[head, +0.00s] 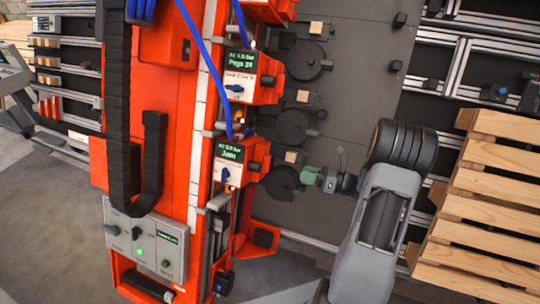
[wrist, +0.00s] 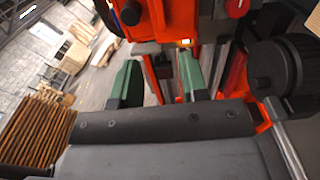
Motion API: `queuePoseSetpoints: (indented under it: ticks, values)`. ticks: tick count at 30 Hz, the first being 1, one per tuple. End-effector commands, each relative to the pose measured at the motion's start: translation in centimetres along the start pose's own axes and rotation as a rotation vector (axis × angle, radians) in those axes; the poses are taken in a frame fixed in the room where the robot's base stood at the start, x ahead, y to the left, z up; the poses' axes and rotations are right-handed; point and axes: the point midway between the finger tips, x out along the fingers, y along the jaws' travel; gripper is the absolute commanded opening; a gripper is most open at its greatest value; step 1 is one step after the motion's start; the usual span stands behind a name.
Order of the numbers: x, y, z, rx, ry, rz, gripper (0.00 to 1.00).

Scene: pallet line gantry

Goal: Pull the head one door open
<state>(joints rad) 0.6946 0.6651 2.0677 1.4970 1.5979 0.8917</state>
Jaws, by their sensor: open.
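My gripper (head: 318,178) has green fingers and hangs to the right of the lower orange head (head: 258,150), whose screen reads "Jam". In the wrist view the gripper (wrist: 160,82) is open, with orange and grey machine parts beyond the gap between its fingers. I see nothing held between them. A second orange head (head: 266,90) above has a screen reading "Pegs 28". I cannot tell which head is head one, and no door stands out clearly. A small lit amber lamp (wrist: 184,42) shows ahead of the fingers in the wrist view.
An orange column (head: 165,90) with a black cable chain (head: 118,80) stands left of the heads. A grey control box (head: 145,238) is low on it. Black round discs (head: 308,60) line the grey panel behind. Wooden pallets (head: 490,180) stand at the right.

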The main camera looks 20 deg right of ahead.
Motion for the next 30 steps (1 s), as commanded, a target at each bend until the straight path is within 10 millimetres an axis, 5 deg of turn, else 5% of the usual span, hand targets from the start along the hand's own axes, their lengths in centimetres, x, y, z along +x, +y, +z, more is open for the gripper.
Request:
queuePoseSetpoints:
  ticks: [18,30]
  values:
    - [10.4,0.1,0.3,0.006,-0.005,0.000,0.40]
    - [13.3,-0.1,0.2,0.005,-0.006,-0.002,0.40]
